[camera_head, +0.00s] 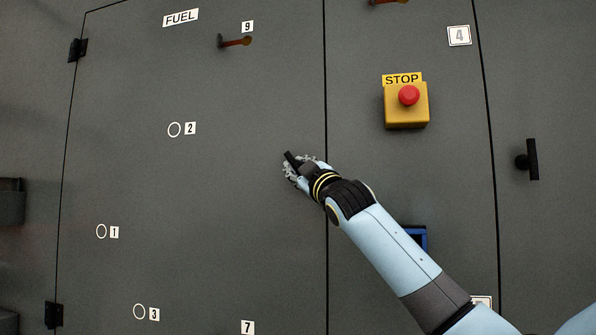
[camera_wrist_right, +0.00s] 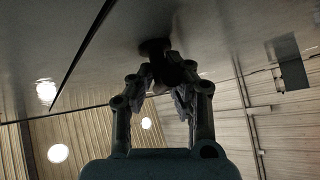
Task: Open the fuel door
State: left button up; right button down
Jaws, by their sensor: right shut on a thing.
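The fuel door (camera_head: 180,215) is the large grey panel under the FUEL label (camera_head: 181,17), with black hinges on its left edge. Its right edge lies at a dark seam, and it looks flush with the panel beside it. A black handle (camera_head: 289,157) is near that seam. My right gripper (camera_head: 295,165) is shut on the handle, partly hiding it. In the right wrist view, the fingers of the gripper (camera_wrist_right: 168,85) close around the dark handle (camera_wrist_right: 158,50), which stands out from the panel. My left gripper is not in view.
Right of the seam is a yellow box (camera_head: 407,113) with a red stop button. A black handle (camera_head: 531,160) sits farther right. My right arm covers part of a blue item (camera_head: 417,236).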

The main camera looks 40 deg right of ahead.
jog(key=shift+f, duration=0.15)
jog(key=c, duration=1.2)
grip_release()
jog(key=shift+d, duration=0.1)
jog(key=shift+o, duration=0.2)
jog(key=shift+s, duration=0.1)
jog(key=v, duration=1.1)
jog(key=shift+s, duration=0.4)
jog(key=shift+f, duration=0.1)
